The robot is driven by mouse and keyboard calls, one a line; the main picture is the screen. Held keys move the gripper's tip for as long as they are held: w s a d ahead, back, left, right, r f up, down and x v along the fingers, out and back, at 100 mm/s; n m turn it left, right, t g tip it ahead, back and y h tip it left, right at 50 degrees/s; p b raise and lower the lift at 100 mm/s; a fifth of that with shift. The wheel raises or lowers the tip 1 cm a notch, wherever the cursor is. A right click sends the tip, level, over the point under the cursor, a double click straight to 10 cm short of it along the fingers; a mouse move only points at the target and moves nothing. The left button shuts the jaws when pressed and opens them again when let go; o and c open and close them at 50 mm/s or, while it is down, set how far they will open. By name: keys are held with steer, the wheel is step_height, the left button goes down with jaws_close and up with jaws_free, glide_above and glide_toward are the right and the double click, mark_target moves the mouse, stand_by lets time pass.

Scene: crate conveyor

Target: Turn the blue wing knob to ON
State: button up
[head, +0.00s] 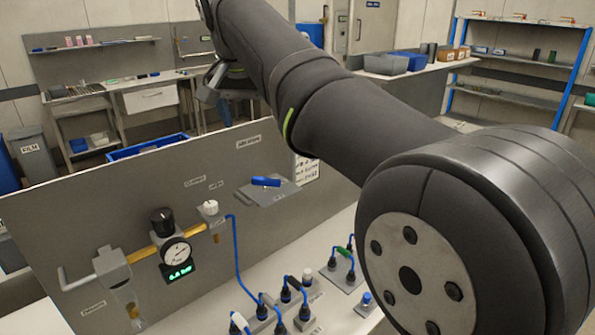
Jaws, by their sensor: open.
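The blue wing knob (265,181) lies at the top of a small grey plate (262,197) that juts from the right part of the grey panel (70,215). Its bar runs roughly left to right in the picture. Small markings on the plate are too small to read, so I cannot tell ON from OFF. My gripper (212,88) shows as a grey shape behind and above the panel, partly covered by my arm. It is open, apart from the knob, and I see nothing in it.
Left of the knob, the panel carries a black knob (161,221), a gauge (176,254), a white knob (209,207) and brass pipe. Blue cables (238,262) and plugs stand on the bench below. My arm crosses the right side. A blue crate (150,147) sits behind the panel.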

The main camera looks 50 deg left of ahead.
mark_target(266, 178)
steer(key=x, duration=1.7)
steer(key=shift+s+a+f, duration=0.1)
steer(key=shift+a+f, duration=0.05)
steer(key=shift+f, duration=0.1)
steer(key=shift+c, duration=0.4)
steer(key=c, duration=0.9)
steer(key=shift+n, duration=0.3)
steer(key=n, duration=0.2)
steer(key=n+g+y, duration=0.1)
steer(key=n, duration=0.1)
steer(key=shift+n+g, duration=0.3)
steer(key=n+g, duration=0.1)
steer(key=n, duration=0.1)
steer(key=n+g, duration=0.1)
steer(key=n, duration=0.2)
steer(key=shift+w+r+y, duration=0.1)
steer(key=shift+w+y, duration=0.15)
steer(key=shift+y, duration=0.15)
